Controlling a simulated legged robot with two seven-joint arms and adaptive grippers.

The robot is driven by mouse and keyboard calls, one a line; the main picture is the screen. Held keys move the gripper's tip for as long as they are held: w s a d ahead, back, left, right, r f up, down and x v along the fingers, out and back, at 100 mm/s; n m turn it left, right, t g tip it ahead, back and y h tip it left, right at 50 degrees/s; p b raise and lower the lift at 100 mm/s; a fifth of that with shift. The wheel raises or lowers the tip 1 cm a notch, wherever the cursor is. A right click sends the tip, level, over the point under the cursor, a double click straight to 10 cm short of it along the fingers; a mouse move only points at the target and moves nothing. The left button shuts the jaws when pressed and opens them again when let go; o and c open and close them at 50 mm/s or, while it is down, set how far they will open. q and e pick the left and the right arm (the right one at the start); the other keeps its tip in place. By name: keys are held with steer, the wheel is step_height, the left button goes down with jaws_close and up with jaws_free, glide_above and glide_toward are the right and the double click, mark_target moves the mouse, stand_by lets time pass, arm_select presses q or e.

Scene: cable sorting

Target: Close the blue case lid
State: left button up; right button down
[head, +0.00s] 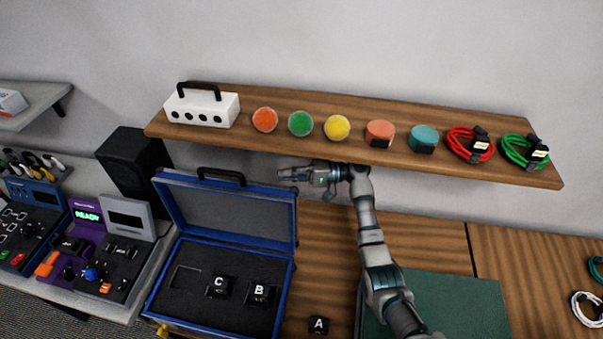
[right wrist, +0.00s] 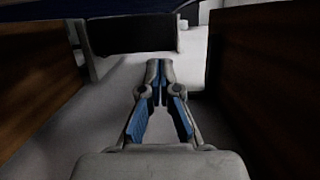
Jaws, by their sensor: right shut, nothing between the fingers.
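The blue case (head: 289,281) stands open on the wooden table, its lid (head: 225,213) raised upright at the back with a black handle (head: 221,176) on top. Blocks C (head: 219,286) and B (head: 261,294) sit in its dark foam, and a slot left of them is empty. My right gripper (head: 284,174) is shut and empty, near the lid's top right corner and below the shelf. In the right wrist view its shut fingertips (right wrist: 159,66) point toward a dark handle-like piece (right wrist: 133,33); a gap shows between them. My left gripper is not in view.
A wooden shelf (head: 290,145) above my right gripper carries a white box (head: 202,106), coloured balls, cylinders and cables. Block A (head: 319,325) lies right of the case. A black speaker (head: 135,170) stands left of the lid. A green mat (head: 455,300) lies right.

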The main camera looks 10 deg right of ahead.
mark_target(273, 186)
steer(key=shift+s+a+p, duration=1.2)
steer(key=shift+s+a, duration=0.6)
steer(key=shift+a, duration=0.2)
